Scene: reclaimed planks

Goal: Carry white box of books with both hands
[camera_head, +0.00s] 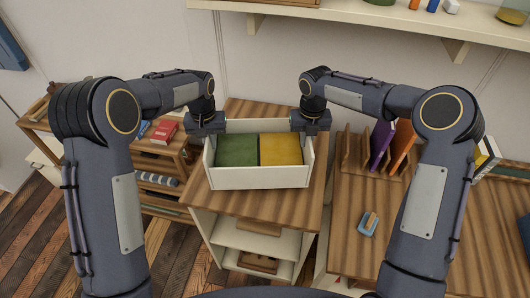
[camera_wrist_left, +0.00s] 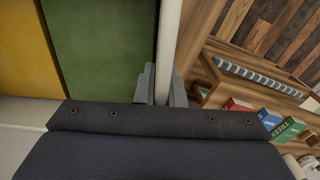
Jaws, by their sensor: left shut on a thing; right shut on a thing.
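The white box (camera_head: 262,179) sits over the wooden top of a white shelf unit in the head view, with a green book (camera_head: 237,150) and a yellow book (camera_head: 281,149) in it. I cannot tell whether the box touches the top. My left gripper (camera_head: 207,133) is shut on the box's left wall, and my right gripper (camera_head: 311,131) is shut on its right wall. In the left wrist view, the left fingers (camera_wrist_left: 162,85) clasp the white wall from both sides, beside the green book (camera_wrist_left: 98,45). The right fingertips are hard to make out.
The shelf unit's wooden top (camera_head: 250,203) has bare room in front of the box. A desk (camera_head: 345,235) with upright purple and orange books stands to the right. A low bookcase with a red book (camera_head: 164,131) stands to the left. A wall shelf (camera_head: 370,14) hangs above.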

